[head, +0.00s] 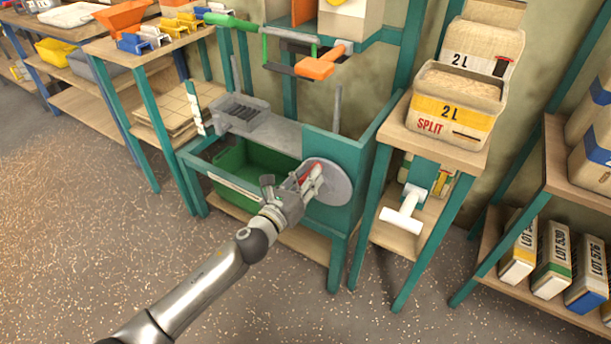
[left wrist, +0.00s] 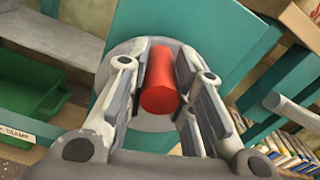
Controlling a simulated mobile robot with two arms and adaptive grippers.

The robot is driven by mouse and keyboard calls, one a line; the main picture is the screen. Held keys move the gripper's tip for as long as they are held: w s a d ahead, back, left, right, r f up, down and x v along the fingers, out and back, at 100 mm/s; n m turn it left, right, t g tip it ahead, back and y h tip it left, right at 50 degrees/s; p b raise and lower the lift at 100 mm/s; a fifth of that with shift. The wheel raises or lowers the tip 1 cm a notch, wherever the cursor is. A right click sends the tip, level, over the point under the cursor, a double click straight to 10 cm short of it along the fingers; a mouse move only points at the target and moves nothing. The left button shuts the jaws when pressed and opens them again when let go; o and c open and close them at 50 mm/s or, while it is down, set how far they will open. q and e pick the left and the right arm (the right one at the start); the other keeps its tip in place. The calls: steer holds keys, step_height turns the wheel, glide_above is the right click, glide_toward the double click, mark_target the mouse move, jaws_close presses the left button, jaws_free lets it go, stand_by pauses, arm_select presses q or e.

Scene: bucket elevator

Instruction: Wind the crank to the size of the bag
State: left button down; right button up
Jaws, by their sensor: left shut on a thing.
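The crank is a grey disc (head: 334,184) with a red handle (head: 312,178), on the right side of the teal machine frame (head: 345,150). My left gripper (head: 302,182) is at the handle. In the left wrist view the red handle (left wrist: 160,82) stands between the two fingers of my left gripper (left wrist: 168,100), with the disc (left wrist: 127,52) behind it. The gripper is shut on the handle. An open bag (head: 460,100) marked "2 L" and "SPLIT" stands on the wooden stand right of the machine. Another bag marked 2 L (head: 483,48) is behind it. My right gripper is out of view.
A green bin (head: 250,168) sits inside the machine frame. A white T-shaped object (head: 403,210) lies on the stand's lower shelf. Several lot-marked packs (head: 552,258) stand on the right rack. The left bench (head: 130,60) holds coloured scoops. The floor in front is clear.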

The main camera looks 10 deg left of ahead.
arm_select(q)
steer(key=shift+d+r, duration=0.2)
steer(key=shift+r, duration=0.15)
steer(key=shift+s+d+r+m+p, duration=0.15)
steer(key=shift+d+m+p, duration=0.3)
steer(key=shift+m, duration=0.75)
steer(key=shift+s+d, duration=0.1)
steer(key=shift+d, duration=0.05)
steer(key=shift+d+m, duration=0.1)
steer(key=shift+m, duration=0.3)
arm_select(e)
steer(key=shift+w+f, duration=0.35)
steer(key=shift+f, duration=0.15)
arm_select(q)
steer(key=shift+s, duration=0.1)
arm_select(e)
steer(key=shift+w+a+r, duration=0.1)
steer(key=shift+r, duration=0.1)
